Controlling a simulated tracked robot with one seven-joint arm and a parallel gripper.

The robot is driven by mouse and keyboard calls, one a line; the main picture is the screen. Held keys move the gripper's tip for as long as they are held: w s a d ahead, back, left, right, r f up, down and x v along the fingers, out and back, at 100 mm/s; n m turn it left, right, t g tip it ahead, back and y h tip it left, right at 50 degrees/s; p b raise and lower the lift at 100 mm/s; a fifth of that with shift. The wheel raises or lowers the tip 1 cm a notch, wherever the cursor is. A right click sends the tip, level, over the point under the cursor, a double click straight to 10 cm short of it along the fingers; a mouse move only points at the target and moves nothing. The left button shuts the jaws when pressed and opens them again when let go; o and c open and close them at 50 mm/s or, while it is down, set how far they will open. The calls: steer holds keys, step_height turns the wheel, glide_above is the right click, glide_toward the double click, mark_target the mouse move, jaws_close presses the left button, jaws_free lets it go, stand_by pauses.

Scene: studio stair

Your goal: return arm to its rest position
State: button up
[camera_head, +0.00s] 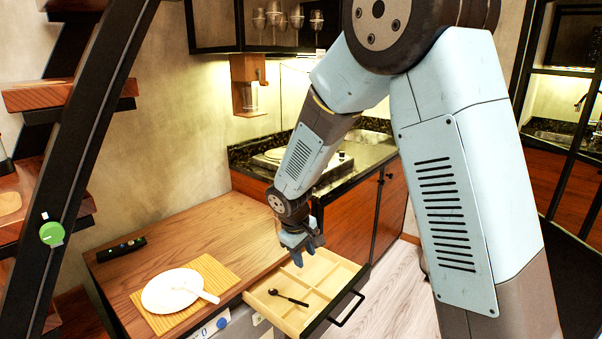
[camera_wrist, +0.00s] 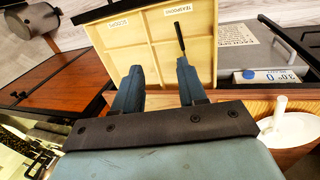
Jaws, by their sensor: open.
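My gripper (camera_head: 307,252) is open and empty above the back part of an open drawer (camera_head: 329,312). In the wrist view, the two fingers of my gripper (camera_wrist: 157,85) stand apart, with the drawer's light wood floor between and beyond them. A dark spoon (camera_head: 290,298) lies in a drawer compartment, clear of the fingers. In the wrist view the spoon (camera_wrist: 179,38) shows partly, near the right finger. My arm reaches down from the upper right of the head view.
A black remote-like object (camera_head: 121,249) lies behind. Stairs (camera_head: 88,130) stand left.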

steer(key=s+d+r+m+t+y, duration=0.1)
steer(key=s+d+r+m, duration=0.25)
steer(key=d+r, duration=0.5)
steer(key=s+d+r+m+y, duration=0.1)
steer(key=s+d+r+m, duration=0.1)
steer(key=s+d+r, duration=0.45)
steer(key=s+d+r+m+t, duration=0.1)
steer(key=s+d+r+m, duration=0.1)
steer(key=s+d+r, duration=0.2)
steer(key=s+d+r+m+t, duration=0.1)
steer(key=s+d+r, duration=0.3)
steer(key=s, duration=0.6)
steer(key=shift+r+m, duration=0.45)
steer(key=shift+r, duration=0.45)
